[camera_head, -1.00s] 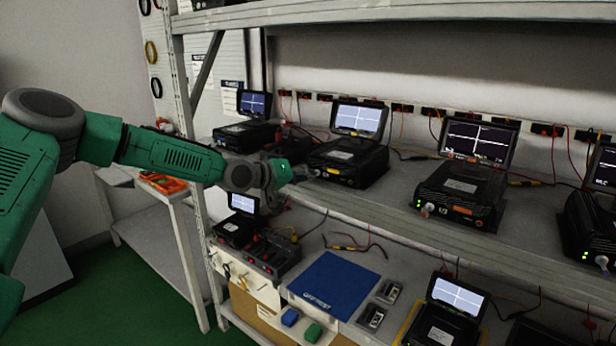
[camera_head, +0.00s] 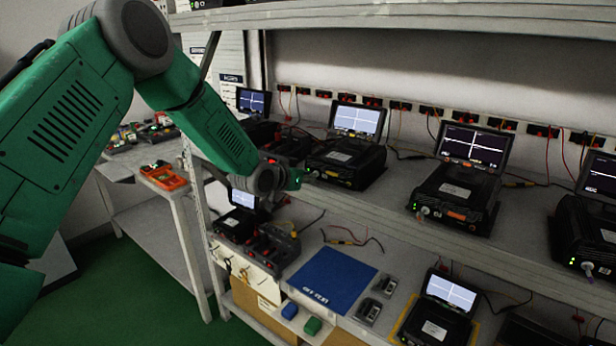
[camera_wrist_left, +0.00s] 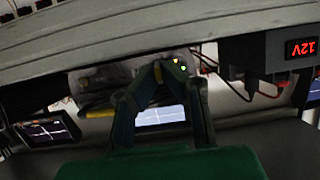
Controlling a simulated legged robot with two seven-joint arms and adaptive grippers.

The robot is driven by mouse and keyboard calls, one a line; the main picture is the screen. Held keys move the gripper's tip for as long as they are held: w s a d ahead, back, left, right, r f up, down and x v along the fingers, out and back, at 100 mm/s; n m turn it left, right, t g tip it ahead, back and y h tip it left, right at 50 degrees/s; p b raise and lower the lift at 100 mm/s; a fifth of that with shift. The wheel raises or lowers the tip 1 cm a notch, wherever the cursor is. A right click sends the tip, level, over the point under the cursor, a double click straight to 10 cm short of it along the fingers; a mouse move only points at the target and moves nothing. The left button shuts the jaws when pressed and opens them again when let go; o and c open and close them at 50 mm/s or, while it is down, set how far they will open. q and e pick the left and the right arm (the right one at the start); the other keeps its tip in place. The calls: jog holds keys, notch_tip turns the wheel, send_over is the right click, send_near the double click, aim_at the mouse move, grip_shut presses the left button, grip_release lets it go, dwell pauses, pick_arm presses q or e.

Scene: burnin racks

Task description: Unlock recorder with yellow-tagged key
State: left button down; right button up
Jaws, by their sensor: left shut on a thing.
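My left gripper (camera_head: 297,178) is at the front edge of the upper shelf, close to the left front of a black recorder (camera_head: 345,163) with a lit screen (camera_head: 357,119). My right gripper is in neither view.
More recorders stand on the upper shelf, one (camera_head: 458,195) to the right and another (camera_head: 592,230) at the right edge. The lower shelf holds a blue mat (camera_head: 332,280), a small recorder (camera_head: 437,315) and loose cables. An orange tray (camera_head: 165,177) is on the side table.

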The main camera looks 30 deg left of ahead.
pick_arm(q)
jog(key=shift+s+d+f+m+t+y+b, duration=0.1)
jog(key=shift+f+m+y+b, duration=0.1)
jog(key=shift+m+y+b, duration=0.7)
jog(key=shift+d+f+m+t+y+b, duration=0.15)
jog(key=shift+m+y+b, duration=0.4)
jog(key=shift+m+b, duration=0.65)
jog(key=shift+s+d+f+m+t+y+b, duration=0.1)
jog(key=shift+f+m+y+b, duration=0.1)
jog(key=shift+m+y+b, duration=0.7)
jog(key=c, duration=2)
grip_release()
jog(key=shift+a+r, duration=0.1)
jog(key=shift+w+r, duration=0.1)
